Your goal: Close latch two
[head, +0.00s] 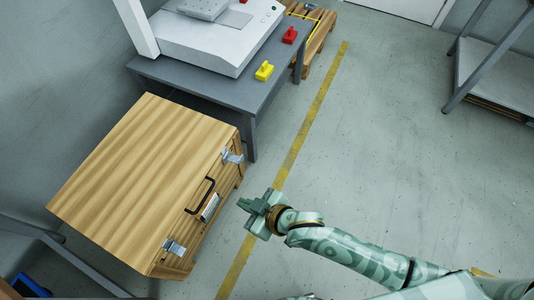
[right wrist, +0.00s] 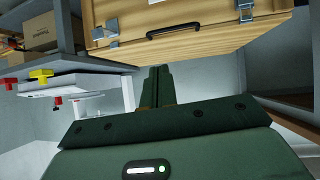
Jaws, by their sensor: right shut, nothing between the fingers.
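A wooden case (head: 140,180) stands at the left in the head view, lid down. Its front has a black handle (head: 200,196) between two metal latches, a far one (head: 232,156) and a near one (head: 174,247). No marking shows which is latch two, and I cannot tell surely whether either is fastened. My right gripper (head: 246,205) is shut and empty, in front of the case to the right of the handle, apart from it. In the right wrist view its fingers (right wrist: 158,86) point toward the case (right wrist: 200,43), below the handle (right wrist: 172,30). My left gripper is not in view.
A grey table (head: 255,95) with a white machine (head: 215,40), a yellow part (head: 264,70) and a red part (head: 290,35) stands behind the case. A metal frame (head: 60,250) is at the lower left.

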